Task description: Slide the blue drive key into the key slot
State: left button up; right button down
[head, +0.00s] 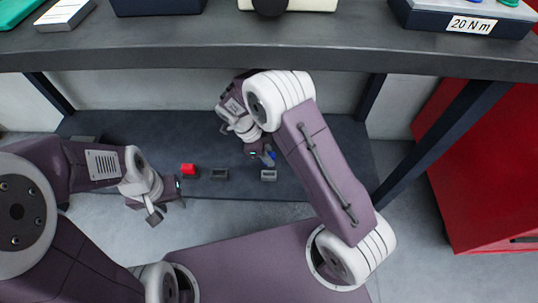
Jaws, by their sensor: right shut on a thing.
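The blue drive key (273,155) is a small blue piece at the tip of my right gripper (266,158), which is shut on it. They are just above a small light grey block (268,175) with a darker recess in its top; the height between key and block cannot be told. A similar dark grey block (219,174) sits to the left. Which of them is the key slot is not clear. My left gripper (166,212) hangs open and empty in front of the lower shelf, left of the blocks.
A red cabinet (480,170) stands right. Dark legs flank the shelf.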

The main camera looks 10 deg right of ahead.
notch_tip(320, 180, down, 6)
jog(key=b, duration=0.3)
jog(key=shift+r+b, duration=0.25)
jog(key=shift+b, duration=0.05)
jog(key=shift+f, duration=0.2)
jog(key=shift+r, duration=0.1)
dwell(1.3)
jog(key=shift+f+b, duration=0.95)
jog(key=shift+f, duration=0.8)
jog(key=c, duration=1.1)
grip_release()
jog(key=shift+r, duration=0.1)
